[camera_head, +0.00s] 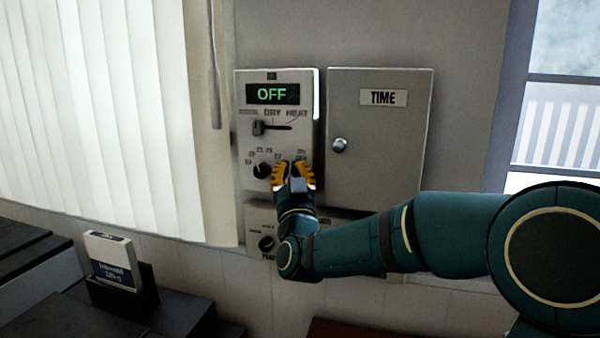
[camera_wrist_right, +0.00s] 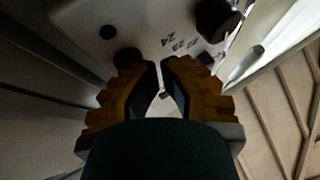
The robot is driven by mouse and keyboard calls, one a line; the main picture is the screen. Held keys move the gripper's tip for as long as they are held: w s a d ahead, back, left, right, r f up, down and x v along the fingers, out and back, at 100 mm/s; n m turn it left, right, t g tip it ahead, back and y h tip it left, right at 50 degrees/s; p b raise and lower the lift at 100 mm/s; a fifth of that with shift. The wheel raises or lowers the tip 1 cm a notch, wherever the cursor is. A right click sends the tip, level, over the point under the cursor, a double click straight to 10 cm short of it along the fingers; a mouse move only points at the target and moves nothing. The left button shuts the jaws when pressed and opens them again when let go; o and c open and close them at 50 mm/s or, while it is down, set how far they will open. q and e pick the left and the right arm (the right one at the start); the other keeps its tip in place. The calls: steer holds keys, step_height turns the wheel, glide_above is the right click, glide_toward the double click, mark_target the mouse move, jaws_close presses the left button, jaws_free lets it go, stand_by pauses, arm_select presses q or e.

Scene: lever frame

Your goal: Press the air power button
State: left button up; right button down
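The light control panel (camera_head: 247,135) hangs on the wall, its display (camera_head: 272,94) reading OFF in green. It has a slider (camera_head: 259,128) under DRY and HEAT, and a black dial (camera_head: 262,170). My right gripper (camera_head: 293,166) is in front of the panel's lower right, yellow fingers towards it; contact cannot be told. In the right wrist view the gripper (camera_wrist_right: 160,64) has a narrow, empty-looking gap. A dark round part (camera_wrist_right: 127,56) is by one fingertip and a smaller one (camera_wrist_right: 107,32) beyond. No readable label shows which is the air power button. My left gripper is out of view.
A closed grey box (camera_head: 381,135) marked TIME, with a round knob (camera_head: 339,145), is right of the panel. A lower panel with a dial (camera_head: 267,244) is partly behind my right arm. Blinds (camera_head: 110,110) hang left; a white box (camera_head: 112,262) stands lower left.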

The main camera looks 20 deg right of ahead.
steer(key=shift+s+a+f+b, duration=0.1)
steer(key=shift+s+a+b, duration=0.1)
steer(key=shift+s+b, duration=0.25)
steer(key=shift+w, duration=0.1)
steer(key=shift+a, duration=0.1)
steer(key=s+a+b, duration=0.2)
steer(key=s, duration=0.1)
steer(key=s+a+b, duration=0.1)
steer(key=s, duration=0.1)
steer(key=shift+a, duration=0.15)
stand_by(0.4)
